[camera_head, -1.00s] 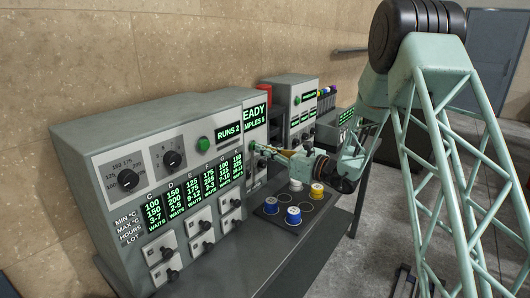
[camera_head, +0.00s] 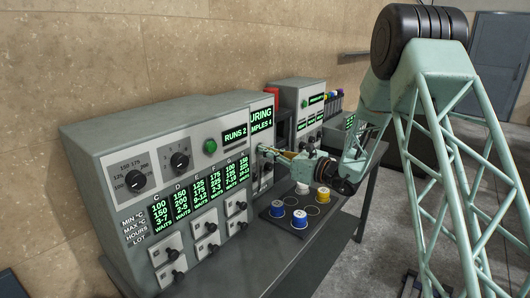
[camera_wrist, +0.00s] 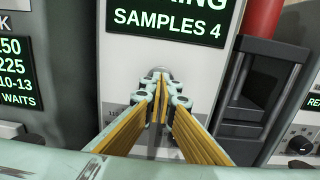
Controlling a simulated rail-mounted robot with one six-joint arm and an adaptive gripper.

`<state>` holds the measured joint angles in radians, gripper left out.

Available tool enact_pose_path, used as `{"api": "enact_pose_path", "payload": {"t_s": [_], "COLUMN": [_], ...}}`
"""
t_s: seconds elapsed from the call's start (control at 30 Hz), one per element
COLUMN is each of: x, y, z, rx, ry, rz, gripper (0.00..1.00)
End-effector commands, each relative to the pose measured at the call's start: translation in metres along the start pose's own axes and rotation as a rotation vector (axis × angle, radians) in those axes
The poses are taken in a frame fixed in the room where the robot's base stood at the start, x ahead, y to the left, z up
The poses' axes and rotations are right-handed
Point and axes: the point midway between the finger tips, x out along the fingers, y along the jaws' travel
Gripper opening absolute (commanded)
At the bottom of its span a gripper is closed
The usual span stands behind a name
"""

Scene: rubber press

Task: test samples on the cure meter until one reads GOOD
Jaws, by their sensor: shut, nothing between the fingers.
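The cure meter's screen (camera_head: 261,118) ends in "URING" over "MPLES 4" in the head view. In the wrist view its lower line reads SAMPLES 4 (camera_wrist: 168,22). My gripper (camera_head: 261,149) is shut and empty, its tips at the meter's front (camera_wrist: 205,65) just below the screen. In the wrist view the fingertips (camera_wrist: 160,76) meet and hide the spot behind them, so I cannot tell if they touch. The sample tray (camera_head: 275,223) holds a white sample (camera_head: 302,188), a yellow one (camera_head: 323,195), a blue one (camera_head: 277,209) and another blue one (camera_head: 299,219).
A long grey cabinet (camera_head: 150,125) stands at left, with dials, a green button (camera_head: 210,146), a RUNS 2 display (camera_head: 235,134), several lot columns marked WAITS and small drawers (camera_head: 168,257). Another panel (camera_head: 312,97) stands beyond the meter. The bench (camera_head: 235,270) before the drawers is clear.

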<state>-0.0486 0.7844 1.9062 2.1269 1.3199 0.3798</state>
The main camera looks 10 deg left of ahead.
Motion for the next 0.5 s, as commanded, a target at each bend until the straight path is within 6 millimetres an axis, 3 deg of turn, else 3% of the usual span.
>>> {"api": "enact_pose_path", "payload": {"t_s": [0.27,0.5], "x": [-0.012,-0.038], "y": [0.000,0.002], "z": [0.001,-0.001], "rx": [-0.001,0.000], "ry": [-0.001,0.000], "rz": [0.000,0.002], "gripper": [0.00,0.00]}}
